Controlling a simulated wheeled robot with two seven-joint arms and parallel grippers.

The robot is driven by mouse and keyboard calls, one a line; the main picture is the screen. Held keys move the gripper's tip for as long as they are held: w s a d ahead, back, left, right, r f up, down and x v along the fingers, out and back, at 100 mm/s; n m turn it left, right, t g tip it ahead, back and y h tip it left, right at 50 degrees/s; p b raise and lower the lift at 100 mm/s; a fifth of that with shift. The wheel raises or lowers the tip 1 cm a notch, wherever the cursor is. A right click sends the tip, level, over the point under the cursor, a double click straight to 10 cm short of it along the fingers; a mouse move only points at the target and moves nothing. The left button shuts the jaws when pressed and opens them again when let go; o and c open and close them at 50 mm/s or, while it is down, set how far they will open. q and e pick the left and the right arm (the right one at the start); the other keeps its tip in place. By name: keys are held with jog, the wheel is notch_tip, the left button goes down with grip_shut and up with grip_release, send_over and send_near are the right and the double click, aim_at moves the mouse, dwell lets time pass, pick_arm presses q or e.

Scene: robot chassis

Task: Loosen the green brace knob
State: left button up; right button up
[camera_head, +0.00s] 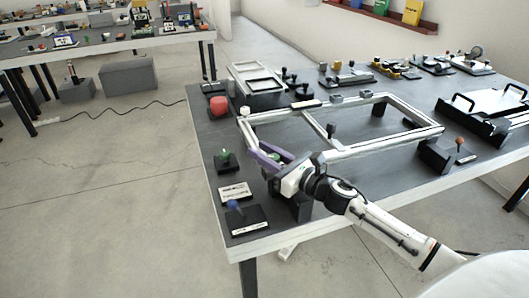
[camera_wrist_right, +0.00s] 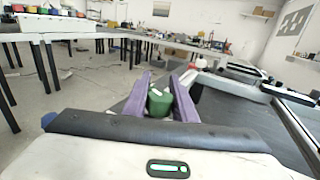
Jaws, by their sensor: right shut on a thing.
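In the right wrist view, a green knob (camera_wrist_right: 159,102) with a pale mark on top sits between my purple fingers. My right gripper (camera_wrist_right: 160,88) is shut on it. In the head view, the right gripper (camera_head: 262,151) is at the near left corner of a pale rectangular frame (camera_head: 370,146) on the dark table. The held knob is mostly hidden there by the fingers. A separate green button (camera_head: 224,154) on a black base stands to the left of the gripper. My left gripper is not in view.
A blue knob (camera_head: 233,205) on a black plate and a small white label block (camera_head: 235,192) lie near the table's left front. A black tray (camera_head: 487,104) with handles sits at right. A strip of bare table lies in front of the frame.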

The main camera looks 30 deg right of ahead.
aim_at(279, 161)
jog(key=shift+a+n+y, duration=0.1)
jog(key=shift+n+y, duration=0.2)
jog(key=shift+y, duration=0.2)
jog(key=o, duration=1)
jog(key=shift+o, duration=0.2)
jog(key=b+v, duration=0.1)
jog(key=v, duration=0.8)
jog(key=shift+s+d+r+b, duration=0.1)
jog(key=shift+s+d+b, duration=0.15)
jog(key=shift+s, duration=0.35)
